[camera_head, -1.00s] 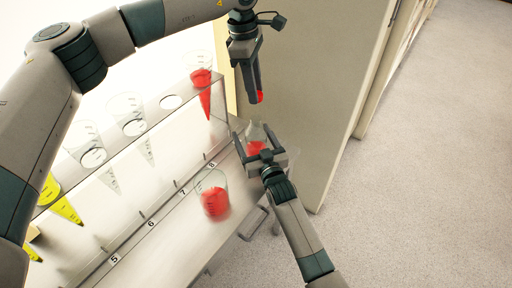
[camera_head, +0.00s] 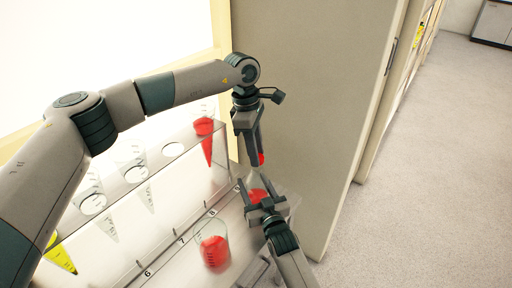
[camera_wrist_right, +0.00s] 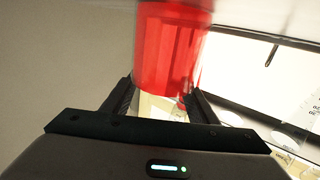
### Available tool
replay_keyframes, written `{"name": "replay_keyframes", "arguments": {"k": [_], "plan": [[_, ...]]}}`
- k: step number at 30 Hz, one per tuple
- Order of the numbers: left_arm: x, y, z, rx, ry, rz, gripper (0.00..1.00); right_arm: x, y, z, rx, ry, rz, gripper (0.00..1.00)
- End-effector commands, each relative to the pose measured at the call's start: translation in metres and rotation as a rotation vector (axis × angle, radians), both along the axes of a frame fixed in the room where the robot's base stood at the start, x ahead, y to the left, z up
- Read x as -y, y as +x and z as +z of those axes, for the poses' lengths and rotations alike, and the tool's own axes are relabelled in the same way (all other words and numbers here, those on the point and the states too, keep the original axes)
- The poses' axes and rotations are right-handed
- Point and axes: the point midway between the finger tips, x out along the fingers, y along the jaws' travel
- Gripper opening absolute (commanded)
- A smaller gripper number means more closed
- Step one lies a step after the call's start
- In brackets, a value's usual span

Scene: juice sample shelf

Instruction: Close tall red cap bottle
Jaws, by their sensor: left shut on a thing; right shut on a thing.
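My left gripper (camera_head: 254,150) points down and is shut on the red cap (camera_head: 261,159), mostly hidden by its fingers. The cap is just above the top of a clear bottle (camera_head: 256,180) with red liquid in the bottom. My right gripper (camera_head: 262,196) is shut around this bottle and holds it about upright beside the shelf's end. Whether the cap touches the bottle's mouth cannot be told.
A clear rack (camera_head: 160,152) at the left holds conical tubes, including a red one (camera_head: 206,145) and a yellow one (camera_head: 60,256). A beaker of red liquid (camera_head: 214,252) stands on the numbered shelf below. A beige cabinet panel (camera_head: 300,100) stands close behind the grippers.

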Motion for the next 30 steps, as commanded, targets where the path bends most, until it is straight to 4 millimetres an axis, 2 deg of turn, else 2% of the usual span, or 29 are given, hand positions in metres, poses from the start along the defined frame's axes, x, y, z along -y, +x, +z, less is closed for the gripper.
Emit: {"name": "replay_keyframes", "arguments": {"k": [17, 30], "plan": [[0.0, 0.0, 0.0, 0.0, 0.0, 0.0, 0.06, 0.0, 0.0, 0.0, -0.001, 0.0, 0.0, 0.13], [0.0, 0.0, -0.017, 0.0, -0.001, 0.001, 0.06, 0.0, 0.0, 0.0, -0.001, 0.0, 0.0, 0.13]]}}
